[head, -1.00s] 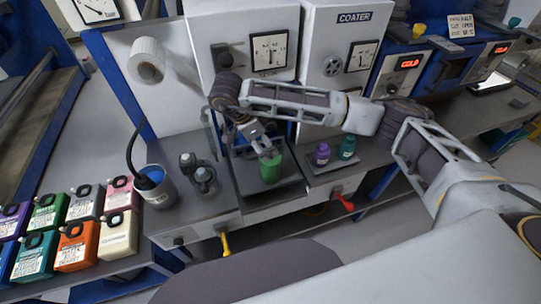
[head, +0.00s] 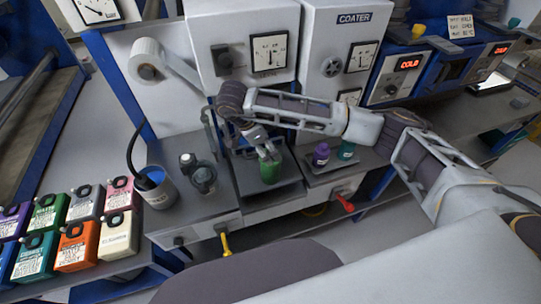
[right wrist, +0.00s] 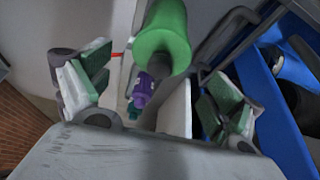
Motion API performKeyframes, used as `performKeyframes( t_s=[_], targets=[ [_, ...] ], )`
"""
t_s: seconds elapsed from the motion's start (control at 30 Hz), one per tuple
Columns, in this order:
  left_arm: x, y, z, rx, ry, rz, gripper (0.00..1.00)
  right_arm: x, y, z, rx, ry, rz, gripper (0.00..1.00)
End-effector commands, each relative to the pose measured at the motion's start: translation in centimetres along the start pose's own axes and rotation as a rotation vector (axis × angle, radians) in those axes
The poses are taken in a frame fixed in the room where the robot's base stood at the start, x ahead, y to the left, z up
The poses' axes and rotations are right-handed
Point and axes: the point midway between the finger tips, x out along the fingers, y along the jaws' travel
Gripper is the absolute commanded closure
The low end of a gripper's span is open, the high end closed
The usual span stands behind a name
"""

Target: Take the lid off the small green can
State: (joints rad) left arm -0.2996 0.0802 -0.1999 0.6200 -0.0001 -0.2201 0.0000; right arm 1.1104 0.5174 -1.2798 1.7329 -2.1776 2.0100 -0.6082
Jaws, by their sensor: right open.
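The small green can (head: 269,172) stands upright on the dark tray of the left machine in the head view. In the right wrist view the green can (right wrist: 163,36) shows at the top centre, with a dark grey round part at its near end; I cannot tell whether that part is the lid's knob. The fingertips hide part of the can's top in the head view. My left gripper is not in view.
A purple bottle (head: 321,154) and a teal bottle (head: 346,150) stand on a small tray to the right. Machine fronts rise close behind the can.

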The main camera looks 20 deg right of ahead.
Motion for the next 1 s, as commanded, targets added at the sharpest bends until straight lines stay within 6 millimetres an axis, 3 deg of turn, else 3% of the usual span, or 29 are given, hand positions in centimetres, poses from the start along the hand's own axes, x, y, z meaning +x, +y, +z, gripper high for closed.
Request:
performKeyframes(
  t_s=[0.53,1.0],
  targets=[
    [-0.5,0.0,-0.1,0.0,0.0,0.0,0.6,3.4,0.1,-0.1,0.001,0.0,0.001,0.08],
    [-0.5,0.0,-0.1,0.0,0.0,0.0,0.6,3.8,0.0,-0.1,0.001,0.0,0.0,0.08]
  ],
)
